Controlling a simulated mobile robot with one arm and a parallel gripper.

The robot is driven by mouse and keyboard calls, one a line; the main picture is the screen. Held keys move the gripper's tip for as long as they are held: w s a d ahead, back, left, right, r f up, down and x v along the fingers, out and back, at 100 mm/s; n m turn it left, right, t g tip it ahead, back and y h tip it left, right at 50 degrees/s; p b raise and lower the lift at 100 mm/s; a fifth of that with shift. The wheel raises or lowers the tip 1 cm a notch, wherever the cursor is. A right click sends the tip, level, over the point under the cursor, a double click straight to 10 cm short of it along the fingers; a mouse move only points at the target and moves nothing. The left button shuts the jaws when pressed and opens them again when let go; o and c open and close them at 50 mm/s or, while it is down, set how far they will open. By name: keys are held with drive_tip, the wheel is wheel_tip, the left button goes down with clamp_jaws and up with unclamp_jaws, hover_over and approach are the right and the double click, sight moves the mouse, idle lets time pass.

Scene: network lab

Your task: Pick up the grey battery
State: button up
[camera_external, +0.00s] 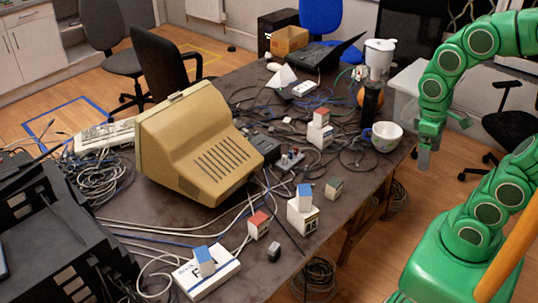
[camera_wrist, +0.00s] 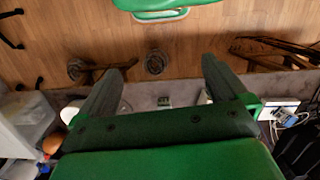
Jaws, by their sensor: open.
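A small dark grey block (camera_external: 274,252), which may be the grey battery, stands near the table's front edge in the external view. A grey-green box with a pale top (camera_external: 334,188) stands farther back along the same edge, and I cannot tell for sure which one is the battery. My gripper (camera_external: 424,158) hangs beyond the table's right edge, near a white cup and well apart from both. In the wrist view my gripper (camera_wrist: 163,66) is open, with nothing between its fingers and the floor behind them. A grey-green box (camera_wrist: 163,101) shows below the fingers.
The white cup (camera_external: 387,136) is the closest object to my gripper. Red-topped (camera_external: 258,225) and blue-topped (camera_external: 304,197) boxes stand near the front edge. A beige monitor (camera_external: 200,148) and tangled cables crowd the table (camera_external: 345,215). An office chair (camera_external: 510,128) stands at the right.

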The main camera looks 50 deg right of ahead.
drive_tip(key=shift+s+d+f+m, duration=0.15)
drive_tip(key=shift+s+f+m, duration=0.1)
drive_tip(key=shift+s, duration=0.25)
drive_tip(key=shift+s+d+f+m, duration=0.15)
drive_tip(key=shift+s+m, duration=0.1)
drive_tip(key=shift+s, duration=0.25)
drive_tip(key=c, duration=0.5)
drive_tip(key=shift+c, duration=0.2)
